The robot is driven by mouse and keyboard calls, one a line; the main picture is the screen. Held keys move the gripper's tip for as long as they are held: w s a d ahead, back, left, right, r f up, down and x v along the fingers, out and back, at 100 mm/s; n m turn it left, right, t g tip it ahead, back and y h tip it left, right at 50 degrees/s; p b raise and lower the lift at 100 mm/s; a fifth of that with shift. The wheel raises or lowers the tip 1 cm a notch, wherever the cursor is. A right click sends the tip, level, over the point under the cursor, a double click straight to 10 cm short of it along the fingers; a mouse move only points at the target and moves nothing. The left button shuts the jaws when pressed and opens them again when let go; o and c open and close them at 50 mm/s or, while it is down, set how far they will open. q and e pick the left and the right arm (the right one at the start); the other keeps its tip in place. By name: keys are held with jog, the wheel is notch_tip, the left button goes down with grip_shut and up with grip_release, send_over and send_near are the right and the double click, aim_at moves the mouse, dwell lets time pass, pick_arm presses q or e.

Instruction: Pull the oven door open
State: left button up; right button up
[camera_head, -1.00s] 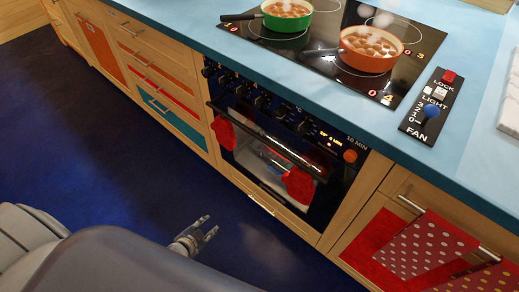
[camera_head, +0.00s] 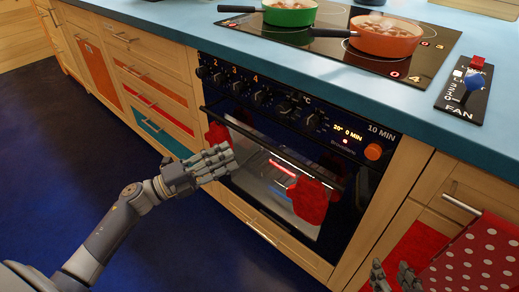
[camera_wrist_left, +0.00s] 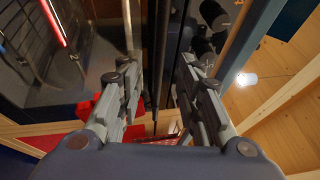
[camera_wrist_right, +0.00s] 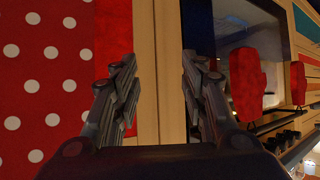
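The black-fronted oven (camera_head: 290,180) is built into the wooden counter, and its glass door is shut. A dark bar handle (camera_head: 270,145) runs across the top of the door. Red mitts (camera_head: 310,200) hang at the handle. My left gripper (camera_head: 230,158) is in front of the left half of the door, close to the handle. In the left wrist view the handle (camera_wrist_left: 155,60) runs between its open fingers; I cannot tell whether they touch it. My right gripper (camera_head: 396,275) is open and empty, low at the right, before the cabinet beside the oven.
A green pot (camera_head: 290,13) and an orange pot (camera_head: 386,38) stand on the black hob above. A red dotted towel (camera_head: 475,258) hangs from the cabinet handle at the right. Drawers (camera_head: 150,95) lie left of the oven. The dark blue floor (camera_head: 60,160) is clear.

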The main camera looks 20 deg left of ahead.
aim_at(259, 139)
pick_arm(q)
jog(key=x, duration=1)
jog(key=shift+w+d+r+b, duration=0.15)
jog(key=shift+w+d+b, duration=0.1)
jog(key=shift+b, duration=0.05)
pick_arm(e)
jog(key=w+r+t, duration=0.1)
jog(key=w+a+r+t, duration=0.1)
jog(key=r, duration=0.1)
jog(key=shift+w+r+y, duration=0.1)
jog(key=shift+r+y, duration=0.05)
jog(key=shift+y, duration=0.15)
pick_arm(q)
grip_shut()
